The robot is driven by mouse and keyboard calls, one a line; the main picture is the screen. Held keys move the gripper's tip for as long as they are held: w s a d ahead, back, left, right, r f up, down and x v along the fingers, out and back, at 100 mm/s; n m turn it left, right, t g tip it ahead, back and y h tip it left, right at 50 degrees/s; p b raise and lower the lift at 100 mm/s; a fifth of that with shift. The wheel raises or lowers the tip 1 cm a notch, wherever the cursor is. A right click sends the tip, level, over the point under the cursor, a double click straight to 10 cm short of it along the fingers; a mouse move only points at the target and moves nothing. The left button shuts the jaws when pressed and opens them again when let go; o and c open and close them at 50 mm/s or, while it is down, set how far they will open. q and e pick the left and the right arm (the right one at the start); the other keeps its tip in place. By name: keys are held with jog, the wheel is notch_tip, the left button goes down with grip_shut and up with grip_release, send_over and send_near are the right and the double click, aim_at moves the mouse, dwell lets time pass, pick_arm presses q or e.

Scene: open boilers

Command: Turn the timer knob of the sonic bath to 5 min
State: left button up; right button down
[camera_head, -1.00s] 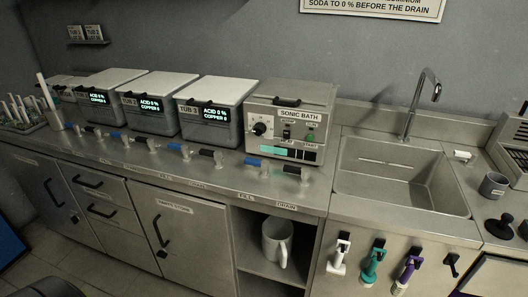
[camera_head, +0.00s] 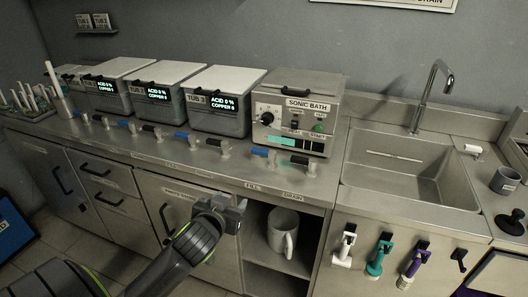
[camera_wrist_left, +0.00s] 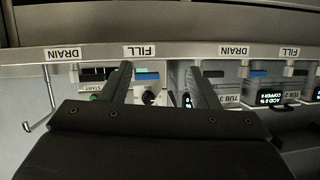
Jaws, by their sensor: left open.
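The sonic bath (camera_head: 335,99) is a grey metal box on the counter, left of the sink. Its black timer knob (camera_head: 267,120) is at the left of the front panel, with a dial around it; the setting is too small to read. The knob also shows, upside down, in the left wrist view (camera_wrist_left: 149,98), between the fingers. My left gripper (camera_head: 236,207) is in front of the cabinets, below the counter edge and well short of the bath. In the left wrist view its two fingers (camera_wrist_left: 160,82) are apart with nothing between them. My right gripper is not in view.
Blue and black valve handles (camera_head: 262,152) stand on the counter in front of the bath. Lidded tubs (camera_head: 218,120) stand to its left. The counter edge (camera_head: 215,171) is above my left gripper.

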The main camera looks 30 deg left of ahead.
aim_at(265, 122)
pick_arm(q)
jog(key=w+r+t, duration=0.4)
jog(key=w+r, duration=0.3)
jog(key=r, duration=0.4)
jog(key=shift+h, duration=0.4)
jog(key=x, duration=0.5)
jog(key=p+x, duration=0.1)
jog(key=x, duration=1.1)
jog(key=shift+s+a+r+p, duration=0.1)
jog(key=shift+a+p, duration=0.3)
jog(key=shift+a, duration=0.05)
jog(key=shift+c, duration=0.3)
jog(key=c, duration=0.9)
jog(key=shift+m, duration=0.4)
jog(key=m+p, duration=0.2)
jog(key=shift+r+m, duration=0.15)
jog(key=shift+m, duration=0.25)
jog(key=m+p, duration=0.2)
jog(key=m, duration=0.3)
jog(key=shift+p, duration=0.3)
jog(key=shift+m, duration=0.3)
